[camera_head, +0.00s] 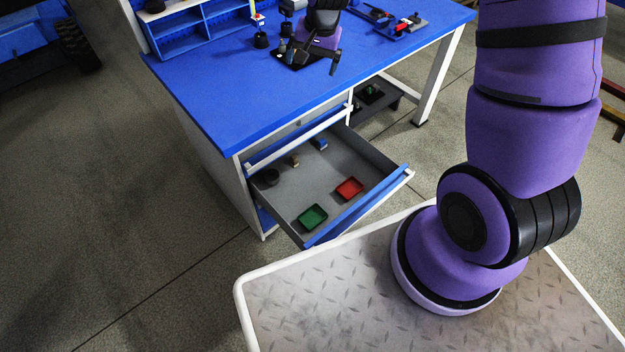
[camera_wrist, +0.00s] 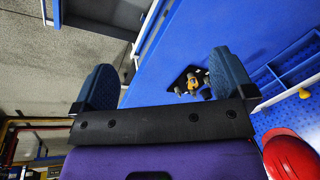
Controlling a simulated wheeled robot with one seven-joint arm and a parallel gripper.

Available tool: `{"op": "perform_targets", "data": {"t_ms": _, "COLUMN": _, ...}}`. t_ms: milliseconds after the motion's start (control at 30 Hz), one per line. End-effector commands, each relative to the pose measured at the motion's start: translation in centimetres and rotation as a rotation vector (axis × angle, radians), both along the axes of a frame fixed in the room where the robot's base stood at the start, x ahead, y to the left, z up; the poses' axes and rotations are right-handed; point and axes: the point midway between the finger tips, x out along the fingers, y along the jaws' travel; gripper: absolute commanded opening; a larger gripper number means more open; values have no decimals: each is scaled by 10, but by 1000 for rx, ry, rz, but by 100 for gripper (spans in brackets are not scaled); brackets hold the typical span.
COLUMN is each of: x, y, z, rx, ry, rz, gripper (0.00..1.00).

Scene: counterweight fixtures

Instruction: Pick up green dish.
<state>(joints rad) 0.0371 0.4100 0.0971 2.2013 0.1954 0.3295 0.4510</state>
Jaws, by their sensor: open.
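The green dish (camera_head: 312,217) is a small, shallow square tray. It lies in the open drawer (camera_head: 310,180) of the blue-topped workbench, near the drawer's front left corner. My gripper (camera_head: 308,60) shows at the top of the head view, over the workbench top and well away from the drawer. In the wrist view my gripper (camera_wrist: 163,72) has its two dark fingers wide apart with nothing between them. The green dish does not show in the wrist view.
A red dish (camera_head: 349,188) lies right of the green one. A dark round thing (camera_head: 270,177) and small blocks sit at the drawer's back. The blue bench top (camera_head: 230,95) overhangs the drawer's rear. A red rounded object (camera_wrist: 290,155) is close in the wrist view.

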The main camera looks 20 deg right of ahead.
Motion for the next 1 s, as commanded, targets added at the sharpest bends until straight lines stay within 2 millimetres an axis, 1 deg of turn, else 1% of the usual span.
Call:
{"op": "perform_targets", "data": {"t_ms": 33, "x": 5, "y": 1, "z": -23, "rx": 8, "ry": 22, "rz": -23, "gripper": 100}}
{"op": "perform_targets", "data": {"t_ms": 233, "x": 20, "y": 7, "z": -103, "rx": 39, "ry": 75, "rz": -130, "gripper": 100}}
{"op": "perform_targets", "data": {"t_ms": 333, "x": 22, "y": 10, "z": -145, "rx": 50, "ry": 102, "rz": -185, "gripper": 100}}
{"op": "perform_targets", "data": {"t_ms": 367, "x": 22, "y": 10, "z": -158, "rx": 53, "ry": 110, "rz": -201, "gripper": 100}}
{"op": "perform_targets", "data": {"t_ms": 400, "x": 21, "y": 11, "z": -175, "rx": 56, "ry": 121, "rz": -224, "gripper": 100}}
{"op": "perform_targets", "data": {"t_ms": 467, "x": 19, "y": 13, "z": -201, "rx": 62, "ry": 137, "rz": -259, "gripper": 100}}
{"op": "perform_targets", "data": {"t_ms": 500, "x": 16, "y": 14, "z": -218, "rx": 65, "ry": 150, "rz": -283, "gripper": 100}}
{"op": "perform_targets", "data": {"t_ms": 567, "x": 12, "y": 15, "z": -244, "rx": 68, "ry": 166, "rz": -316, "gripper": 100}}
{"op": "perform_targets", "data": {"t_ms": 600, "x": 9, "y": 16, "z": -262, "rx": 71, "ry": 176, "rz": -341, "gripper": 100}}
{"op": "perform_targets", "data": {"t_ms": 667, "x": 2, "y": 18, "z": -288, "rx": 73, "ry": 193, "rz": -377, "gripper": 100}}
{"op": "perform_targets", "data": {"t_ms": 700, "x": -3, "y": 19, "z": -306, "rx": 74, "ry": 204, "rz": -402, "gripper": 100}}
{"op": "perform_targets", "data": {"t_ms": 733, "x": -7, "y": 20, "z": -319, "rx": 74, "ry": 211, "rz": -419, "gripper": 100}}
{"op": "perform_targets", "data": {"t_ms": 900, "x": -38, "y": 24, "z": -389, "rx": 71, "ry": 258, "rz": -522, "gripper": 100}}
{"op": "perform_targets", "data": {"t_ms": 1000, "x": -56, "y": 26, "z": -424, "rx": 68, "ry": 279, "rz": -573, "gripper": 100}}
